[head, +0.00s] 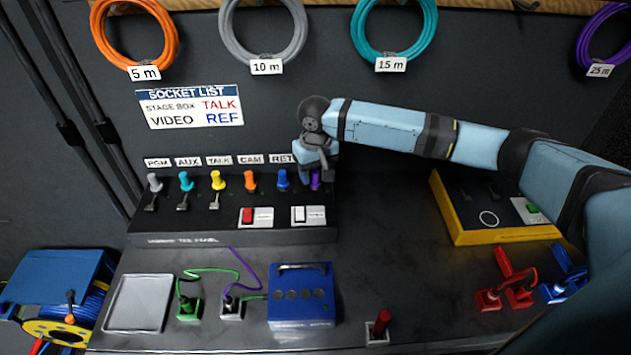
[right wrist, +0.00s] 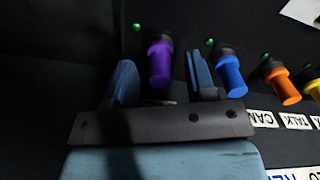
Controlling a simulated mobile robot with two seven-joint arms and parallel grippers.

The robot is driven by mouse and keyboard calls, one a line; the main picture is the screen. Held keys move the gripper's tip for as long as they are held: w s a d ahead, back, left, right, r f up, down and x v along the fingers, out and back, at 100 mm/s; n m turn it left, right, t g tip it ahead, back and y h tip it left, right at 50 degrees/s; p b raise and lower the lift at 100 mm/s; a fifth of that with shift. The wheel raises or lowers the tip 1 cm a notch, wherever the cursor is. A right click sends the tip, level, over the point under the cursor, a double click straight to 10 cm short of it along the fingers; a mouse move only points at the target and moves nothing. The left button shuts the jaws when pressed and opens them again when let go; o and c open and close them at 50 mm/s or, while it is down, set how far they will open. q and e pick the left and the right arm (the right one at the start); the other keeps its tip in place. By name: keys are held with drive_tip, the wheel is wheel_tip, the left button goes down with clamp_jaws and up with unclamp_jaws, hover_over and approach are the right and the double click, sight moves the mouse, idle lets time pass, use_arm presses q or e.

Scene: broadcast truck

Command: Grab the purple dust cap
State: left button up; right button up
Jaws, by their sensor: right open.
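The purple dust cap (head: 316,181) is the rightmost in the row of caps on the panel, mostly hidden behind my right gripper in the head view. In the right wrist view the purple dust cap (right wrist: 160,62) shows between the two blue fingers of my right gripper (right wrist: 163,78). The fingers are apart, with a visible gap on each side of the cap. My right gripper (head: 318,168) comes down over the panel's right end in the head view. My left gripper is not in view.
The blue cap (head: 282,179) stands close beside the purple one; it also shows in the right wrist view (right wrist: 231,76), just beyond one finger. Orange (head: 250,180), yellow (head: 219,180) and other caps continue the row. Red (head: 247,215) and white (head: 299,214) switches sit below.

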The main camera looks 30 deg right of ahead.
clamp_jaws()
